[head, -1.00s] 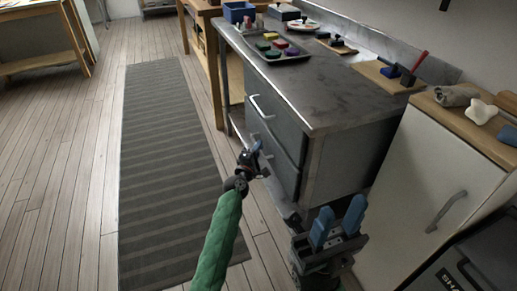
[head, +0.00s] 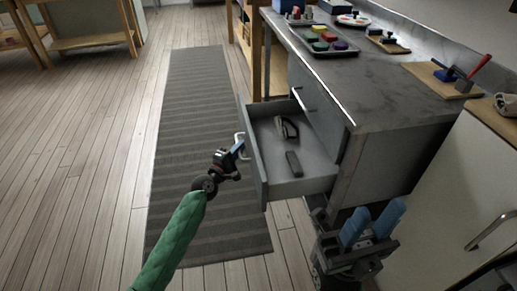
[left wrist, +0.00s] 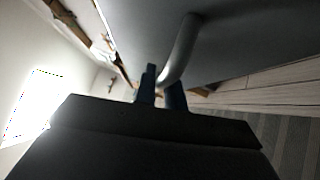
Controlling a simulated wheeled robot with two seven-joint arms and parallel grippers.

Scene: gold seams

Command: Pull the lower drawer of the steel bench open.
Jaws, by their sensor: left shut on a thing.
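The steel bench (head: 385,95) stands at the upper right in the head view. Its lower drawer (head: 294,187) is pulled out, and the inside shows. Two dark objects (head: 292,162) lie in it. My left gripper (head: 238,149) is at the drawer's front, shut on the light metal handle (head: 240,140). In the left wrist view the bar handle (left wrist: 181,48) runs between the blue fingers (left wrist: 160,92). The upper drawer's handle (head: 303,98) shows above, with that drawer shut. My right gripper (head: 372,225) is at the lower right with its blue fingers apart and empty.
A tray (head: 325,47) of coloured pieces and boards with tools (head: 443,78) rest on the bench top. A white cabinet (head: 455,180) stands at the right. A striped grey rug (head: 190,130) and clear wooden floor lie to the left.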

